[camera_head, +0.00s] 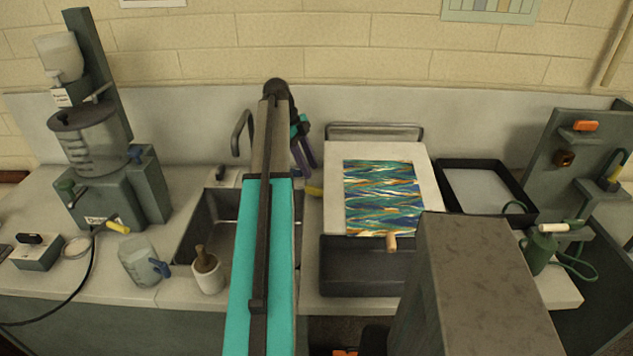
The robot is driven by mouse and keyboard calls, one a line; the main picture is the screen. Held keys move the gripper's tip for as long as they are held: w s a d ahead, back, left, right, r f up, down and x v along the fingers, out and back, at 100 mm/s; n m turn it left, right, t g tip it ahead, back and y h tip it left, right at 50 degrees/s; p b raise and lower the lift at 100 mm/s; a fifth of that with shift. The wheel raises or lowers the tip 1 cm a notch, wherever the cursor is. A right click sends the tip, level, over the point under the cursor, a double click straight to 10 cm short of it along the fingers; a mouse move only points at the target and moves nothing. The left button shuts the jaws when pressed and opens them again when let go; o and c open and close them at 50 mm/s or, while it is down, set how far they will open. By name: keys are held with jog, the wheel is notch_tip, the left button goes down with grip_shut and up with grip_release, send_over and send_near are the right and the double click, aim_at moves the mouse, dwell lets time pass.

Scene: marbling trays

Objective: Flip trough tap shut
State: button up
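My gripper (305,165) is at the far end of my arm, near the back wall, above the counter between the sink and the marbling tray. Its dark purple fingers point down; whether they are open or shut is unclear. A dark curved spout (240,133) stands behind the sink (190,235), left of my arm. A short yellow lever (314,191) shows just right of my arm, below the gripper in the picture; what it is fixed to is hidden. I cannot tell whether it is the trough tap. The dark trough (350,285) sits under the white board's front edge.
The white board (333,200) carries a marbled sheet (383,195). A black tray (450,175) is to its right. A mortar with pestle (208,275), a jug (137,262) and a green machine (115,195) with a yellow lever (118,227) stand left. A green can (540,250) stands right.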

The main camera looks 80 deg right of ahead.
aim_at(319, 188)
jog(key=shift+p+x, duration=0.85)
jog(key=shift+x, duration=3.05)
grip_shut()
